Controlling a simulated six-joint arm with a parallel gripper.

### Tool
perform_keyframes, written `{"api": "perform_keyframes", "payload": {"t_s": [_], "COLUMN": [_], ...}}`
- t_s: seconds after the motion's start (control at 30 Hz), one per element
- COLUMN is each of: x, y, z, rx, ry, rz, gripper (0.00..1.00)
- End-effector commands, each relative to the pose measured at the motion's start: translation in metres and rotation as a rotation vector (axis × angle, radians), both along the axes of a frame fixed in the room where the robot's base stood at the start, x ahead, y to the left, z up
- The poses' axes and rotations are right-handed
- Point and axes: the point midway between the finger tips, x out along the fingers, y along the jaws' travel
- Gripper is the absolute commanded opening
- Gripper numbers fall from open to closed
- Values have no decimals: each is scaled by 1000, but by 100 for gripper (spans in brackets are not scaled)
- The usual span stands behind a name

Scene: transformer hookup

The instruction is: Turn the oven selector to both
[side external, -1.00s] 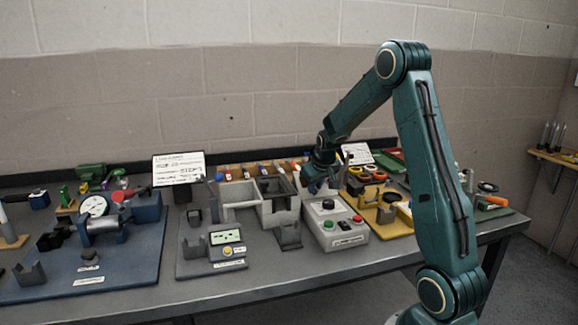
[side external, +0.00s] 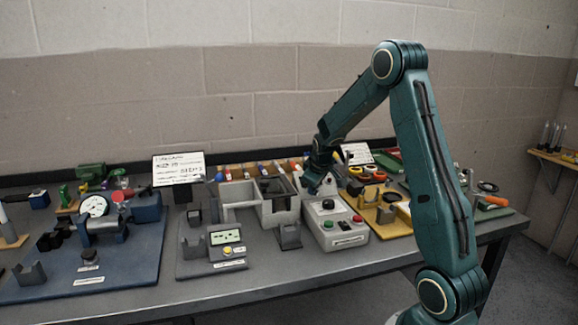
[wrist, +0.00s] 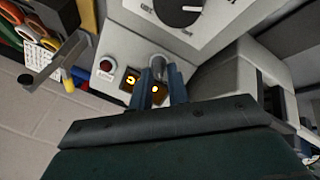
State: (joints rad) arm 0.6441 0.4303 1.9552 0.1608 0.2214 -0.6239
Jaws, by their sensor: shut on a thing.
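In the wrist view, my gripper (wrist: 161,82) is shut on a grey selector knob (wrist: 158,65), with a finger on each side of it. The knob is on a pale oven panel (wrist: 122,48). A small red lamp (wrist: 106,65) and two amber-lit indicators (wrist: 131,79) are on the panel beside the fingers. A dial with a black knob (wrist: 178,14) is at the top of the view. The fingers partly hide the knob, and its setting cannot be read. In the side view, my gripper (side external: 313,183) is low over the back of the bench, and the selector is hidden.
A grey control box (side external: 338,230) with red and green buttons stands in front of my gripper. A grey open-topped block (side external: 280,212) stands to its left. The bench's front strip is clear.

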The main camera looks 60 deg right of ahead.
Motion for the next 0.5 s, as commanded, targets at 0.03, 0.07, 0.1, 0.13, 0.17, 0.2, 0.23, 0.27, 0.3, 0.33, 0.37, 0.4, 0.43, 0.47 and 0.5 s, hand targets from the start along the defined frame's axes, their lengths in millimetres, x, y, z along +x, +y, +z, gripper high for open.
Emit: {"api": "perform_keyframes", "payload": {"t_s": [0.03,0.07,0.1,0.13,0.17,0.2,0.23,0.27,0.3,0.33,0.37,0.4,0.43,0.47,0.5], "x": [0,0,0,0,0,0,0,0,0,0,0,0,0,0,0], "y": [0,0,0,0,0,0,0,0,0,0,0,0,0,0,0], "z": [-1,-1,-1,-1,-1,-1,-1,-1,-1,-1,-1,-1,-1,0,0], "rx": [2,2,2,2,2,2,2,2,1,1,1,1,1,1,1], "ry": [2,2,2,2,2,2,2,2,1,0,0,0,0,0,0], "rz": [1,1,0,0,0,0,0,0,0,-1,-1,-1,-1,-1,-1], "gripper": [0,0,0,21,27,35,39,39,39,39,39,39,39,39,39]}}
